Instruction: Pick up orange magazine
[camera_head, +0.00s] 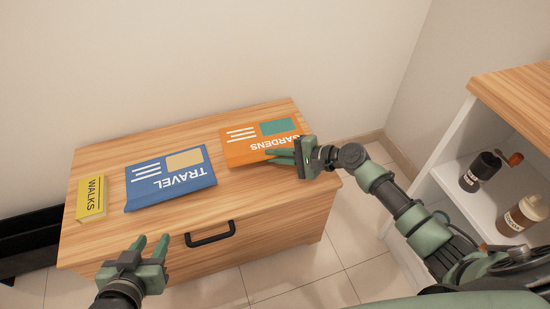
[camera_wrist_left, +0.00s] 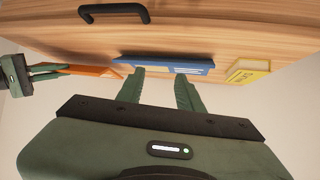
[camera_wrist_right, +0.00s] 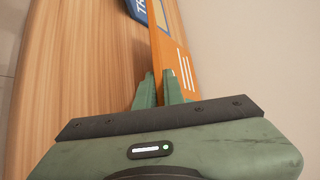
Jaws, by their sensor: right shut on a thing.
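The orange magazine (camera_head: 240,148), marked GARDENS, lies on the right part of the wooden cabinet top. My right gripper (camera_head: 284,156) is shut on its right edge; in the right wrist view the fingers (camera_wrist_right: 163,92) pinch the orange magazine (camera_wrist_right: 172,58). The magazine still seems to be at the cabinet top; I cannot tell if it is lifted at all. My left gripper (camera_head: 150,246) is open and empty in front of the cabinet, left of the drawer handle. In the left wrist view its fingers (camera_wrist_left: 163,88) are apart, with the orange magazine (camera_wrist_left: 95,71) at the left.
A blue TRAVEL magazine (camera_head: 150,190) lies mid-left on the wooden cabinet (camera_head: 110,160), and a yellow WALKS book (camera_head: 92,198) at its left end. A black handle (camera_head: 210,235) is on the front.

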